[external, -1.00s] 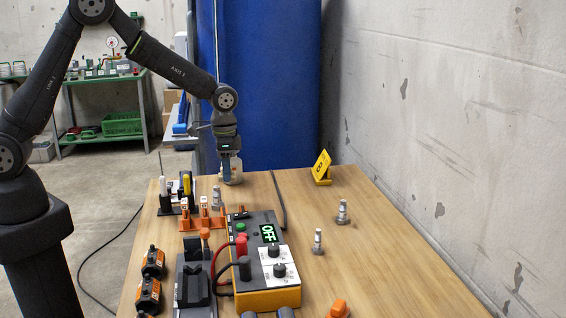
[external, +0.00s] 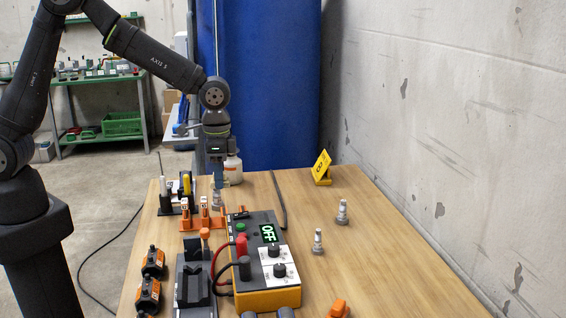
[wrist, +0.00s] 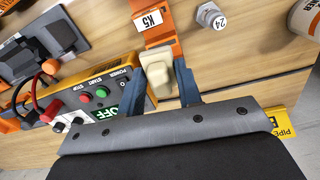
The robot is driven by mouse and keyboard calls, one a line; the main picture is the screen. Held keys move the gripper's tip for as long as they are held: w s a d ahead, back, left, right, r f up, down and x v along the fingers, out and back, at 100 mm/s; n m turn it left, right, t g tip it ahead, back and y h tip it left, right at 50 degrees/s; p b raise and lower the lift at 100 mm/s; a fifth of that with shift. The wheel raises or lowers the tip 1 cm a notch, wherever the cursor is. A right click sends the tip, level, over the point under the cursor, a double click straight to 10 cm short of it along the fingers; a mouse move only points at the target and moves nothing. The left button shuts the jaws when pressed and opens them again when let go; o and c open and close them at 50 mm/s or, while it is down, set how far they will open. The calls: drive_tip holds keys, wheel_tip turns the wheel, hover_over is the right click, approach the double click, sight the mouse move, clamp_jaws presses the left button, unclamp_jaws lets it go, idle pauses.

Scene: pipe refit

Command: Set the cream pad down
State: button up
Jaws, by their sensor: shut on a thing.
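The cream pad (wrist: 158,72) is between the two blue fingers of my gripper (wrist: 166,88) in the wrist view. My gripper is shut on it, and it lies close to the orange holder labelled K5 (wrist: 160,32). Whether the pad touches the holder I cannot tell. In the external view my gripper (external: 217,178) points down above the back left of the table, beside a grey fitting (external: 216,198) and behind the row of orange holders (external: 204,212). The pad cannot be made out there.
The tester reading OFF (external: 266,262) stands with red and black leads in front of the holders. A white bottle (external: 234,168) is just behind my gripper. A yellow sign (external: 321,166) and two grey fittings (external: 318,241) stand to the right, with bare wood around them.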

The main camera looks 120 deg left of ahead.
drive_tip(key=w+d+m, duration=0.2)
drive_tip(key=w+d, duration=0.2)
drive_tip(key=d, duration=0.8)
drive_tip(key=w+d+m, duration=0.3)
drive_tip(key=w+d, duration=0.1)
drive_tip(key=d, duration=0.8)
drive_tip(key=w+d+m, duration=0.2)
drive_tip(key=w+d, duration=0.2)
drive_tip(key=d, duration=0.9)
drive_tip(key=shift+w+f+m, duration=0.25)
drive_tip(key=shift+m, duration=0.15)
drive_tip(key=s+a+n, duration=0.3)
drive_tip(key=s+a, duration=0.2)
drive_tip(key=a, duration=0.8)
drive_tip(key=s+a+n, duration=0.3)
drive_tip(key=s+a, duration=0.3)
drive_tip(key=a, duration=0.8)
drive_tip(key=s+a+n, duration=0.3)
drive_tip(key=s+a, duration=0.2)
drive_tip(key=a, duration=0.9)
drive_tip(key=shift+s+a+r, duration=0.2)
drive_tip(key=shift+s+r, duration=0.05)
drive_tip(key=shift+s, duration=0.1)
